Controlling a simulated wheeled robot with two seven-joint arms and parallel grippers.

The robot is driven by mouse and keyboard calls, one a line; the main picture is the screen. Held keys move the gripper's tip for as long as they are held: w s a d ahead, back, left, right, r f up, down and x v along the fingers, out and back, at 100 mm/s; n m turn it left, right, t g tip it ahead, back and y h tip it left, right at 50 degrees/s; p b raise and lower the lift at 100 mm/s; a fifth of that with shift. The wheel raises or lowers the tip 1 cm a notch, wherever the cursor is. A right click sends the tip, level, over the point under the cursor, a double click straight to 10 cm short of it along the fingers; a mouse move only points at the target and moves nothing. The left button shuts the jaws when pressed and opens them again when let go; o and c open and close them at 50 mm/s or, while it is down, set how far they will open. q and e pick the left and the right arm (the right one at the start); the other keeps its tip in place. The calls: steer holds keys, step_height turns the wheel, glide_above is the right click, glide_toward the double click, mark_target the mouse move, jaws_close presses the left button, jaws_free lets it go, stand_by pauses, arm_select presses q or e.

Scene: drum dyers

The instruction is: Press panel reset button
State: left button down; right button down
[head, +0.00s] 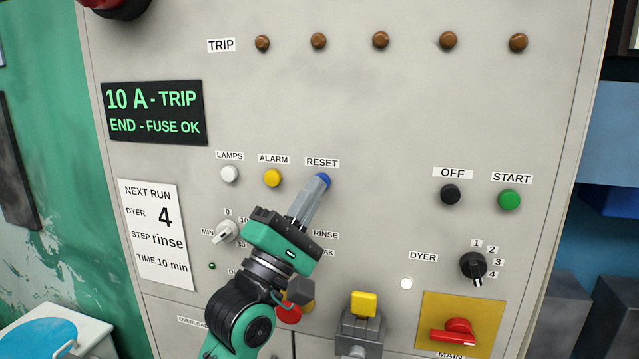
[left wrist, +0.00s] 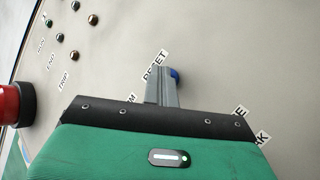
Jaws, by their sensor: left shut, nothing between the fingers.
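The blue reset button (head: 323,181) sits under the RESET label on the grey panel (head: 350,110). My left gripper (head: 318,184) is shut and empty, and its fingertips overlap the lower part of the button in the head view. In the left wrist view the blue button (left wrist: 174,74) shows just beside the closed fingertips (left wrist: 165,84), partly hidden by them. I cannot tell whether the tips touch the button or whether it is pressed in. My right gripper is in neither view.
Left of the reset button are a yellow ALARM button (head: 272,178) and a white LAMPS button (head: 229,173). To the right are a black OFF button (head: 450,195) and a green START button (head: 509,200). A display (head: 154,112) reads "10 A - TRIP, END - FUSE OK".

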arm_select(q)
steer(key=shift+s+a, duration=0.25)
steer(key=shift+s, duration=0.5)
steer(key=shift+p, duration=0.35)
steer(key=shift+s+a+p, duration=0.25)
steer(key=shift+s, duration=0.55)
steer(key=shift+s+a+p, duration=0.2)
steer(key=shift+s+a, duration=0.05)
steer(key=shift+s, duration=0.5)
steer(key=shift+s+a+p, duration=0.25)
steer(key=shift+s, duration=0.55)
